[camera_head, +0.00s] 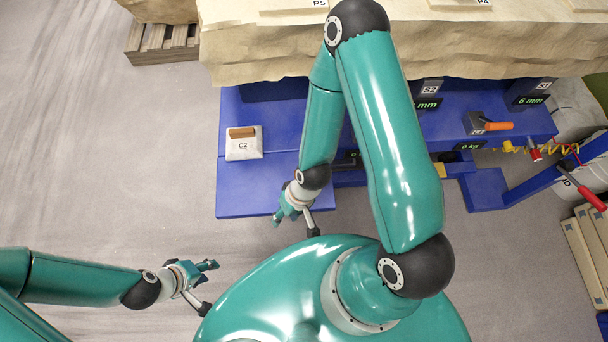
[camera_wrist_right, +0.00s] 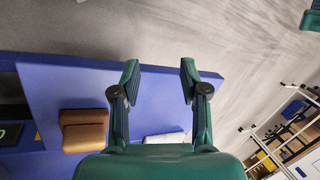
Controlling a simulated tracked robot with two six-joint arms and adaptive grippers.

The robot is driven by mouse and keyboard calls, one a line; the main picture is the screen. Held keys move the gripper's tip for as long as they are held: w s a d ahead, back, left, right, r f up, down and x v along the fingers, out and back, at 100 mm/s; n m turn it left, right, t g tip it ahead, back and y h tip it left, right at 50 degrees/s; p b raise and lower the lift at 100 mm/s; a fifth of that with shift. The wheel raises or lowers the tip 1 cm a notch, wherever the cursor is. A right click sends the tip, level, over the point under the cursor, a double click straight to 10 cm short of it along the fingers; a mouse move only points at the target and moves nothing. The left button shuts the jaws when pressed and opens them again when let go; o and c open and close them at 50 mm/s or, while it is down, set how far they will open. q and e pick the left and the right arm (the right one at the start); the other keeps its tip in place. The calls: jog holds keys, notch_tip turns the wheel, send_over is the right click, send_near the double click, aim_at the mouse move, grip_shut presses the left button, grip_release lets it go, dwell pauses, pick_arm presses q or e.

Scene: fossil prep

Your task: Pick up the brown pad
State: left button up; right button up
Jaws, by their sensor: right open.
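A brown, padded-looking object (camera_wrist_right: 85,130) in two sections lies on the blue table in the right wrist view, left of my right gripper (camera_wrist_right: 157,75). In the head view its place seems hidden behind my right arm. A smaller brown block (camera_head: 241,132) rests on a white block marked C2 (camera_head: 243,149); I cannot tell which brown thing is the pad. My right gripper, in the head view (camera_head: 295,223), is open and empty above the table's front edge. My left gripper (camera_head: 208,286) is open and empty at the lower left, away from the table.
A wooden pallet (camera_head: 160,45) is at the back left. The floor at left is clear.

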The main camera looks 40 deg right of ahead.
jog(key=shift+o, duration=0.2)
jog(key=shift+w, duration=0.3)
jog(key=w+n+b, duration=0.1)
jog(key=w+d+n+b, duration=0.1)
jog(key=w+b, duration=0.1)
jog(key=w+d+n+b, duration=0.1)
jog(key=n+b, duration=0.1)
jog(key=shift+w+d+r, duration=0.2)
jog(key=shift+w+r, duration=0.1)
jog(key=shift+r, duration=0.1)
jog(key=w+d+r+n+h+b, duration=0.3)
jog(key=d+r+n+h+b, duration=0.1)
jog(key=d+r+n+b, duration=0.7)
jog(key=shift+m+g, duration=0.3)
jog(key=shift+m, duration=0.3)
jog(key=f, duration=0.6)
jog(key=f+b, duration=0.1)
jog(key=f, duration=0.2)
jog(key=shift+a+f, duration=0.3)
jog(key=shift+f, duration=0.1)
jog(key=f, duration=0.2)
jog(key=f+b, duration=0.1)
jog(key=f, duration=0.2)
jog(key=shift+w+d, duration=0.1)
jog(key=shift+w, duration=0.1)
grip_shut()
